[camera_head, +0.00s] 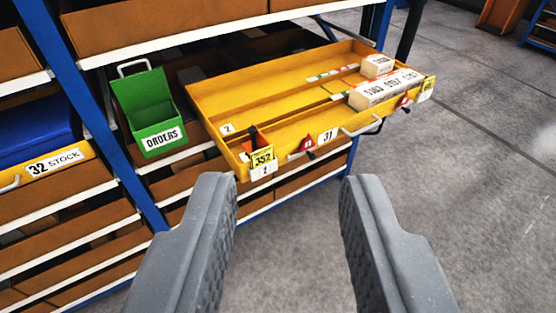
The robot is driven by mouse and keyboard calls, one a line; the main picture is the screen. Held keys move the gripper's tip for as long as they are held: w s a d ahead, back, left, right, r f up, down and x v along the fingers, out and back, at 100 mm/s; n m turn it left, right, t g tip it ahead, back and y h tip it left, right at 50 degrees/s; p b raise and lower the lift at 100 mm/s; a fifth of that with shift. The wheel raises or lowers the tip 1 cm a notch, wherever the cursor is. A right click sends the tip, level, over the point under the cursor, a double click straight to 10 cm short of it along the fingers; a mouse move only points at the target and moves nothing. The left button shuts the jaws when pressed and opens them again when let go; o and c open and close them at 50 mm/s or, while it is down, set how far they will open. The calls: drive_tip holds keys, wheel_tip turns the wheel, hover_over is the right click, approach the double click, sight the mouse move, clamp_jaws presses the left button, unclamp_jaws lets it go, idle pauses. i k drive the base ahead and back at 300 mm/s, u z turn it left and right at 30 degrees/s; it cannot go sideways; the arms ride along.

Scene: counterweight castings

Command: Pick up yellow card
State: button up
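A small yellow card (262,157) with "352" on it stands at the front left corner of an open yellow drawer (222,95). A white tag reading "2" is just below it. Another yellow tag (428,84) with dark marks sits at the drawer's right front corner; its text is too small to read surely. My gripper (288,182) is open and empty, its two grey fingers wide apart in the lower middle. The left fingertip appears just below and left of the "352" card, apart from it.
The drawer juts out of a blue-posted rack and holds white boxes (385,88). Its front has a handle (362,127) and red clips. A green "ORDERS" bin (155,112) hangs at left, beside a "32 STOCK" drawer (50,168). Grey floor (480,190) is clear at right.

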sight(262, 156)
drive_tip(key=z, duration=0.5)
drive_tip(key=i, duration=1.25)
drive_tip(key=z, duration=0.05)
